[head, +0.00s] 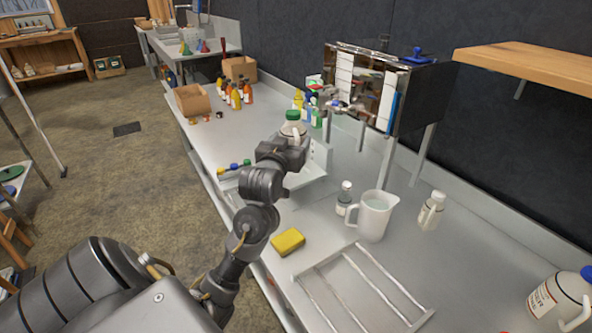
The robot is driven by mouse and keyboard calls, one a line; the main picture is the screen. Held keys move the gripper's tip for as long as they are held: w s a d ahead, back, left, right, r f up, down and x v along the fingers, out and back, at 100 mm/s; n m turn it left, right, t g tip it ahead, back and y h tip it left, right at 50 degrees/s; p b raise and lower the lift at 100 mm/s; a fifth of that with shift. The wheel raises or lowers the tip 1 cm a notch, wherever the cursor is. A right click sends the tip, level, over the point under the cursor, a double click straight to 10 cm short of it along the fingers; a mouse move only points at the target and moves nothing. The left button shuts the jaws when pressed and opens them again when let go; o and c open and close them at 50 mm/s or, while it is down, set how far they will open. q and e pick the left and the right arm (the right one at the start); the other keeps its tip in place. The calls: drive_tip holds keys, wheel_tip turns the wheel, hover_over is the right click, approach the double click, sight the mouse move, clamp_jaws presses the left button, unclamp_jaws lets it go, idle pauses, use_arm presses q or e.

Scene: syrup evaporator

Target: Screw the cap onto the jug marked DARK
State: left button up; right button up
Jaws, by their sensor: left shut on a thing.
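A large jug (562,299) with a blue cap and a printed label stands at the lower right. My right gripper is not in view.
A clear measuring pitcher (373,217) and a small bottle (344,199) stand right of my arm. A yellow sponge (288,241) and a wire rack (324,291) lie nearer. A shiny evaporator (360,84) stands behind. Several coloured bottles (236,96) and boxes stand further left.

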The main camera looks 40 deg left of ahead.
use_arm(q)
drive_tip(key=w+a+f, duration=0.8)
drive_tip(key=w+f, duration=0.1)
drive_tip(key=w, duration=0.1)
drive_tip(key=shift+w+a+b, duration=0.15)
drive_tip(key=shift+w+b, duration=0.1)
drive_tip(key=shift+b, duration=0.05)
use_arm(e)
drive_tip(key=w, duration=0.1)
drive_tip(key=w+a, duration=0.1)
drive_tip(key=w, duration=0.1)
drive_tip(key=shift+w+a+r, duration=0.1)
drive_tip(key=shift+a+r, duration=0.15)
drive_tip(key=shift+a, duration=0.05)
use_arm(q)
drive_tip(key=shift+f, duration=0.1)
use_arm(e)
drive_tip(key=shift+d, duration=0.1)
use_arm(q)
drive_tip(key=f, duration=0.3)
drive_tip(key=shift+w+a, duration=0.2)
drive_tip(key=shift+f, duration=0.25)
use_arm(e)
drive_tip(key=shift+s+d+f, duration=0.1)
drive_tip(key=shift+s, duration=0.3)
